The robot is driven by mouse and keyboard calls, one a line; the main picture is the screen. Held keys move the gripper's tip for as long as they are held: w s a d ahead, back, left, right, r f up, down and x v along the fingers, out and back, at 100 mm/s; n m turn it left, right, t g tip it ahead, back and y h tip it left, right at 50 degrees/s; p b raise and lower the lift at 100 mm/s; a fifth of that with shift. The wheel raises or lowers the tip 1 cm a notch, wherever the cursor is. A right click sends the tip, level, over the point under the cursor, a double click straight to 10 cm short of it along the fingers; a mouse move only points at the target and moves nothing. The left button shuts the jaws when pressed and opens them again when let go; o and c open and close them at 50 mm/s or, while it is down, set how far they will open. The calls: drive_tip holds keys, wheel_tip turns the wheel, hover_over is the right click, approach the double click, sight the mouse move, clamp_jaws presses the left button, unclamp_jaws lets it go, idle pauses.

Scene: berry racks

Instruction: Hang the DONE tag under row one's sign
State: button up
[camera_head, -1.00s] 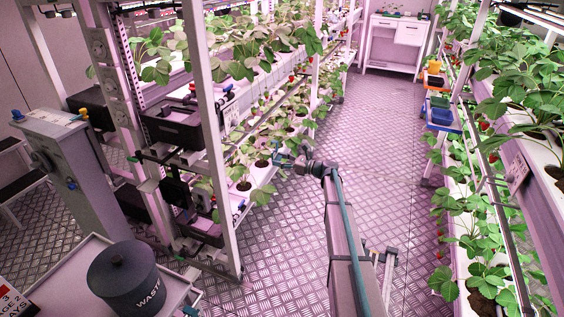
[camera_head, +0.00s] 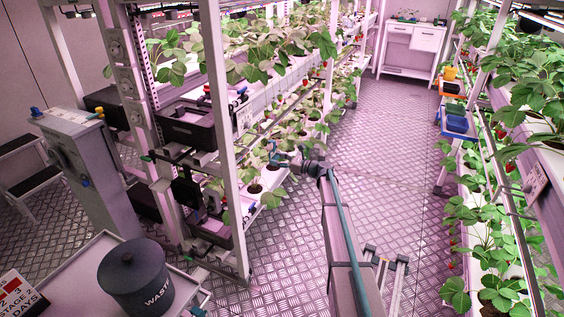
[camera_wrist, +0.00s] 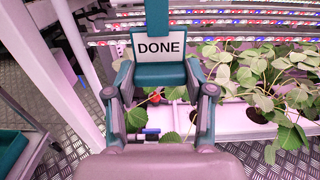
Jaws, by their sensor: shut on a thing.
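The DONE tag (camera_wrist: 158,46) is a white plate with black letters on a teal holder with a strip rising above it. In the wrist view my gripper (camera_wrist: 159,75) is shut on the teal part, with the lettering upright and facing the camera. In the head view my gripper (camera_head: 277,154) is small, beside the left rack's lower plants, and the tag cannot be made out there. A small white sign (camera_head: 244,118) is on the left rack's near end, and another sign (camera_head: 536,181) is on the right rack. Their writing is too small to read.
The left rack's white upright (camera_head: 222,150) stands left of my gripper; a white post (camera_wrist: 75,75) is also close in the wrist view. Strawberry leaves (camera_wrist: 262,80) and a white trough (camera_wrist: 235,120) lie right. A WASTE bin (camera_head: 135,278) stands front left. The aisle floor (camera_head: 385,150) is clear.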

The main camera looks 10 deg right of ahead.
drive_tip(key=f+x, duration=0.1)
drive_tip(key=x, duration=0.7)
drive_tip(key=shift+f+b, duration=0.25)
drive_tip(key=shift+b, duration=0.2)
idle(0.4)
drive_tip(key=o, duration=1.2)
drive_tip(key=shift+c, duration=0.2)
